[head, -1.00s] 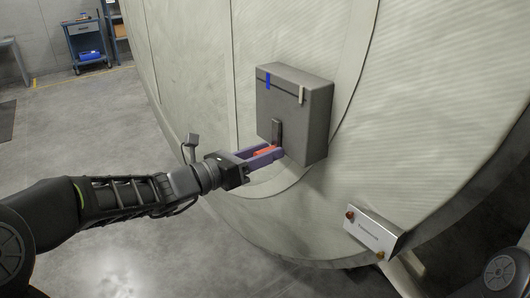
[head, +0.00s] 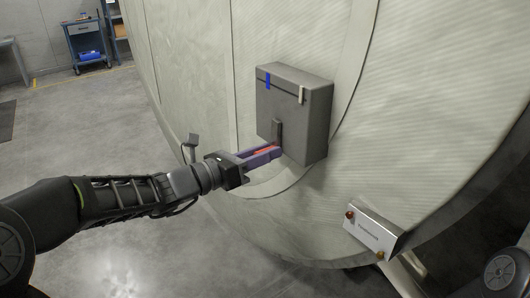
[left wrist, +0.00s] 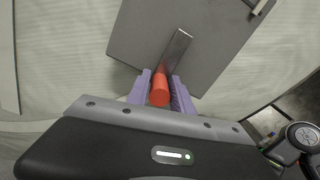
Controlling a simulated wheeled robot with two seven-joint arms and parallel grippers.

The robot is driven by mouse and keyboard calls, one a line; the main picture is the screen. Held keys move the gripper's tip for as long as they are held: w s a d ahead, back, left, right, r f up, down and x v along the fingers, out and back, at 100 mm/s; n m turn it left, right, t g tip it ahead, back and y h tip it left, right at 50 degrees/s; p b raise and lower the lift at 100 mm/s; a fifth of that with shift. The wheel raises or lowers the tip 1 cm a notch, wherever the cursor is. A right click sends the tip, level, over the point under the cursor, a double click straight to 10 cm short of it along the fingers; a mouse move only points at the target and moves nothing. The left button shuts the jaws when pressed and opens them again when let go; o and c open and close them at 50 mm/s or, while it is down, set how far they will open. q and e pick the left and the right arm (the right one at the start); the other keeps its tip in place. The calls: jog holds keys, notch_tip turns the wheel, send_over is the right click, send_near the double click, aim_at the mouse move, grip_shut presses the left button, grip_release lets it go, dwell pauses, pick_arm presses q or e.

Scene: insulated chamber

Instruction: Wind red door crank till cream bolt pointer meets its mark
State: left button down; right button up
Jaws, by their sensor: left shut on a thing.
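A grey box (head: 306,125) is fixed to the pale chamber door. Near its top runs a dark slot with a blue mark (head: 267,82) at the left and a cream pointer (head: 301,94) at the right, clearly apart. The crank's dark arm (head: 277,130) hangs down the box front, with its red handle (head: 265,150) at the lower end. My left gripper (head: 274,151) is shut on the red handle. In the left wrist view the purple fingers hold the red handle (left wrist: 160,90) from both sides, below the grey crank arm (left wrist: 175,55). My right gripper is out of view.
A white labelled panel (head: 374,232) with a red and a yellow knob stands at the lower right of the door. A small grey bracket (head: 192,140) sticks out left of the box. A trolley (head: 88,45) stands far back, with open floor before it.

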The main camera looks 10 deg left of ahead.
aim_at(264, 102)
pick_arm(q)
jog(key=shift+w+a+m+b, duration=0.15)
jog(key=shift+a+m+b, duration=0.15)
jog(key=shift+m+b, duration=0.15)
dwell(0.9)
